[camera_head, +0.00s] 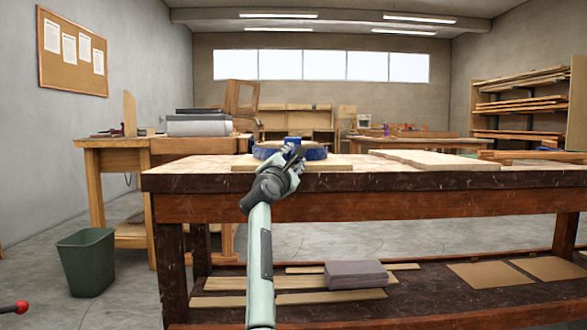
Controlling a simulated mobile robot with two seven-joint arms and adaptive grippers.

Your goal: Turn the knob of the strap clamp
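The strap clamp (316,153) shows as a low blue ring on the near workbench, left of the picture's middle. A small blue part (292,140), which looks like its knob, stands up at the ring's near side. My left gripper (297,155) is in front of the ring, at or just below this blue part. Its dark fingers overlap the clamp in the picture, so I cannot tell whether they touch the knob or whether they are open or shut. The gripper and wrist hide part of the clamp's near side. My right gripper is not in view.
The clamp is on a thin board (338,166) on the workbench (540,178). A pale panel (435,160) lies to the right. A green bin (87,262) stands on the floor at left. Boards and a grey block (356,274) lie on the lower shelf.

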